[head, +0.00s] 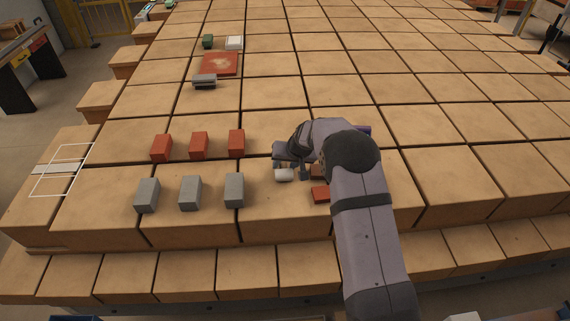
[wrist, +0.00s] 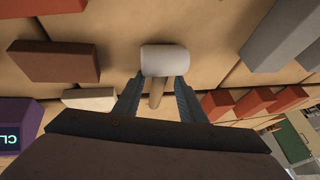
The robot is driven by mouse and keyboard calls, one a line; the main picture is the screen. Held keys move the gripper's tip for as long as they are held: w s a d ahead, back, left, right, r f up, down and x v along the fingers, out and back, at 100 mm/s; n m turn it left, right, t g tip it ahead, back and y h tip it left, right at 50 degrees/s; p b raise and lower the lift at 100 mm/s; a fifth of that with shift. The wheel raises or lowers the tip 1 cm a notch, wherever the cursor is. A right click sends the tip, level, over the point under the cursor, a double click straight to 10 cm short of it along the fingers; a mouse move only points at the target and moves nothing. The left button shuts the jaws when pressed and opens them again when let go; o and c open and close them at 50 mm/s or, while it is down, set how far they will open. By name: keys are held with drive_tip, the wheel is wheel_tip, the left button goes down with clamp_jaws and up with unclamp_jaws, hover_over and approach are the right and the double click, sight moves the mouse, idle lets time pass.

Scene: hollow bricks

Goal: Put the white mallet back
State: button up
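The white mallet shows in the wrist view with its pale rounded head (wrist: 164,60) just beyond my fingertips and its wooden handle (wrist: 156,94) between the fingers. In the head view the white mallet head (head: 284,175) is low over the tan blocks, just below my gripper (head: 284,163). In the wrist view my gripper (wrist: 160,84) is open, with gaps on both sides of the handle. The fingertips are close to the head; I cannot tell whether they touch it. My arm hides part of this area in the head view.
Red bricks (head: 199,145) and grey blocks (head: 190,193) stand in rows to the left. A red brick (head: 320,194) lies close right of the gripper. A purple box (wrist: 18,125) and brown brick (wrist: 54,62) are nearby. A white outline (head: 62,169) marks the far left. Gaps separate the tan blocks.

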drive_tip(key=shift+r, duration=0.25)
drive_tip(key=b+v, duration=0.3)
drive_tip(key=v, duration=0.9)
drive_tip(key=shift+f, duration=0.1)
drive_tip(key=s+d+f+g, duration=0.1)
drive_tip(key=s+d+g, duration=0.1)
drive_tip(key=s, duration=1)
drive_tip(key=s+d+f+g+h, duration=0.1)
drive_tip(key=s+d+f, duration=0.1)
drive_tip(key=s, duration=0.9)
drive_tip(key=s+d+f+g+h, duration=0.1)
drive_tip(key=s+d+f+g, duration=0.1)
drive_tip(key=s, duration=1)
drive_tip(key=shift+s+f+n+g, duration=0.2)
drive_tip(key=shift+s+n+g, duration=0.1)
